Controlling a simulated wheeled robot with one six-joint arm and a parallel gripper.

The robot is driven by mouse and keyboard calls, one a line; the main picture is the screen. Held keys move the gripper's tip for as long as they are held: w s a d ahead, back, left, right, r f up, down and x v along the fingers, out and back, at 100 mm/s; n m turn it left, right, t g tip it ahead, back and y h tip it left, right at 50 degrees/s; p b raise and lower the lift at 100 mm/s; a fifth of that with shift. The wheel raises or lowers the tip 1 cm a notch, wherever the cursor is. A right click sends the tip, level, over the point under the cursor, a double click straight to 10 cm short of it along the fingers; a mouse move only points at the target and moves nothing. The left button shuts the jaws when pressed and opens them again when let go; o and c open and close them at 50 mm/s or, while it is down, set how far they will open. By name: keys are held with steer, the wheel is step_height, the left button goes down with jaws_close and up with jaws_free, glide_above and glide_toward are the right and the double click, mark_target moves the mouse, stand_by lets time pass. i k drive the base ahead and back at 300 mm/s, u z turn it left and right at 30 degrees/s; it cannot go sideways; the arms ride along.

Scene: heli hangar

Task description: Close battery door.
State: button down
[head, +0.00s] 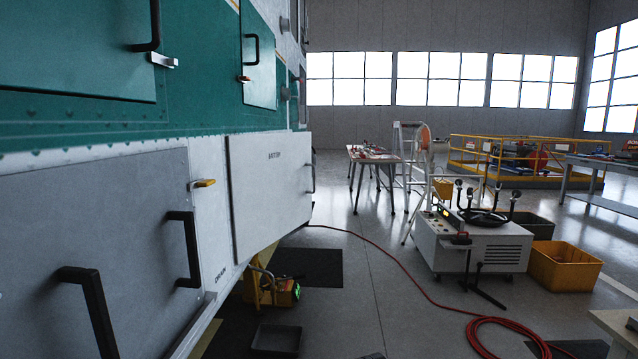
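The battery door (270,195) is a white rectangular panel with a dark label that reads "BATTERY", on the side of the green and white helicopter in the head view. A dark edge line runs down its left side and it looks slightly raised from the hull. A thin dark handle (312,178) shows at its far right edge. I cannot tell from this angle how far open the door stands. My gripper is not in view.
A grey panel (90,250) with black handles and a yellow latch (204,183) is close on the left. A yellow device (268,285) and dark tray (276,339) sit below the hull. A white cart (470,248) and red hose (430,295) are to the right; floor between is mostly clear.

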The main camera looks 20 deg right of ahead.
mark_target(270, 173)
steer(key=z, duration=1.15)
steer(key=i, duration=2)
steer(key=u, duration=0.75)
